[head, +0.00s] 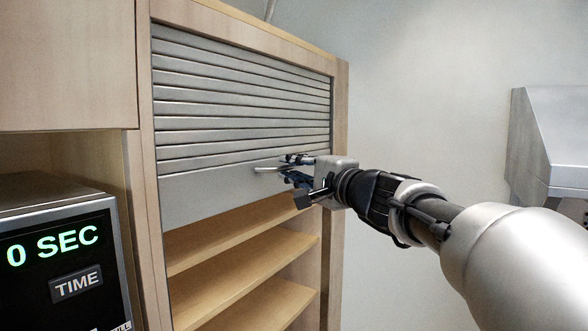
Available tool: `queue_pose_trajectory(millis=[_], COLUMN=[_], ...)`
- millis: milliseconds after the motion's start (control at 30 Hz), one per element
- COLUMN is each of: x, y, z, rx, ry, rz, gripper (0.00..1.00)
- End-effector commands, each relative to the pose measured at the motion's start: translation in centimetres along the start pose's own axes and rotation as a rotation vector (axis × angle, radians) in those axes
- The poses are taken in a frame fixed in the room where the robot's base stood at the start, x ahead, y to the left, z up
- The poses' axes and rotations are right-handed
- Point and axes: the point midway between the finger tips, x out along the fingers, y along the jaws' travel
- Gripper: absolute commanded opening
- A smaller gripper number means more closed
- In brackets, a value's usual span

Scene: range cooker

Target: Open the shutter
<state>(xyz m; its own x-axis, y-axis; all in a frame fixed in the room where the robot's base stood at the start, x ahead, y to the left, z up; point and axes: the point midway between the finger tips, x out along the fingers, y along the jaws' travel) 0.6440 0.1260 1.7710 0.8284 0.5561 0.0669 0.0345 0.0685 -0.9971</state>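A grey slatted roller shutter (240,100) covers the upper part of a wooden cabinet in the head view. Its plain bottom panel (200,190) hangs partway down, with open shelf space below. A small metal bar handle (268,170) sticks out from the bottom panel. My gripper (290,170) is at the handle's right end, in front of the shutter. The fingers seem to be around or beside the handle. They are small and dark here, and I cannot tell whether they are closed on it.
Below the shutter are bare wooden shelves (235,260). A microwave (60,250) showing "0 SEC" stands in a niche at the left. A metal hood (550,145) is on the right. The wall between cabinet and hood is clear.

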Motion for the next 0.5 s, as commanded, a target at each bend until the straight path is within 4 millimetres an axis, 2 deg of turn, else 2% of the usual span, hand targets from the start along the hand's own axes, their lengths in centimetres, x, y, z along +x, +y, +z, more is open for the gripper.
queue_pose_trajectory(millis=[200,500], x=[-0.02,-0.02], y=[-0.01,0.00], z=[0.00,0.00], rx=[0.000,0.000], ry=[0.000,0.000], rz=[0.000,0.000], gripper=[0.00,0.00])
